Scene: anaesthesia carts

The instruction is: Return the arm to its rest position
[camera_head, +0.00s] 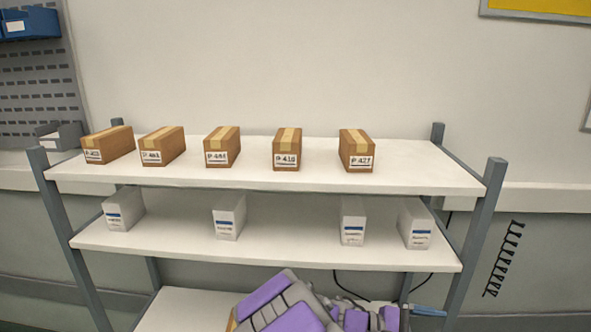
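Purple and grey links of my arm show at the bottom centre of the head view, in front of the shelf rack's lowest shelf (185,309). They sit low and are cut off by the picture's lower edge. I cannot make out my gripper or its fingers, so whether it is open or holds anything does not show. The arm hides much of the lowest shelf.
Several taped brown boxes with labels, one of them (287,150), stand on the top shelf (410,177). Several white cartons, one of them (229,216), stand on the middle shelf (290,245). A grey post (475,240) bounds the rack on the right. A blue bin (30,24) hangs upper left.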

